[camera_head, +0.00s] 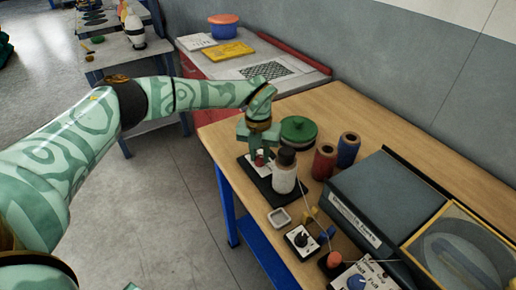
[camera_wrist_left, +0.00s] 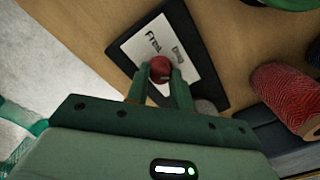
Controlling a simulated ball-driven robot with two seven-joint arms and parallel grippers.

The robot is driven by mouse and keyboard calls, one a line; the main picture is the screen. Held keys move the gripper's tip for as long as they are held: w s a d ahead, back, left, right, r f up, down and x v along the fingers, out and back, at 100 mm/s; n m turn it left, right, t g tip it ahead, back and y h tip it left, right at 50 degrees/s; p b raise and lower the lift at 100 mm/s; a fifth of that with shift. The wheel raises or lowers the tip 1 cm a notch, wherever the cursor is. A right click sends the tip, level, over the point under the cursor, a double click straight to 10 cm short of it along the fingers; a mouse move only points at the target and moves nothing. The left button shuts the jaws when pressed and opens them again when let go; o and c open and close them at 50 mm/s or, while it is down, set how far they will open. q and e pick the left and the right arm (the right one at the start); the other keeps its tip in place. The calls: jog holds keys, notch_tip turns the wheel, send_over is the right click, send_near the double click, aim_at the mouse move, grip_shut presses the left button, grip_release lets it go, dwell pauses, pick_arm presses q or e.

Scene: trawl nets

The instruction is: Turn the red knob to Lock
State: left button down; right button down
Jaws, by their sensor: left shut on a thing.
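The red knob (camera_wrist_left: 160,68) sits on a white plate (camera_wrist_left: 138,45) on a black base (camera_wrist_left: 203,62) on the wooden bench. In the left wrist view the plate shows the word "Free" and a second, smaller word that I cannot read surely. My left gripper (camera_wrist_left: 160,78) is shut on the red knob, with one green finger on each side of it. In the head view the left gripper (camera_head: 259,148) reaches down over the plate, and the red knob (camera_head: 259,158) shows just below it. Which word the knob points at cannot be told.
A white and black bottle-shaped thing (camera_head: 284,178) stands close beside the gripper. Behind are a green round-lidded thing (camera_head: 298,130), a red spool (camera_head: 324,162) and a blue spool (camera_head: 348,150). A grey case (camera_head: 375,200) and a small black-knob plate (camera_head: 301,240) lie nearer.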

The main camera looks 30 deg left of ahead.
aim_at(258, 156)
pick_arm(q)
jog(key=shift+m+p, duration=0.95)
jog(key=shift+m, duration=1.15)
jog(key=c, duration=1.2)
grip_release()
notch_tip(258, 156, up, 16)
jog(key=p, duration=0.3)
jog(key=shift+a+r, duration=0.15)
jog(key=shift+a, duration=0.05)
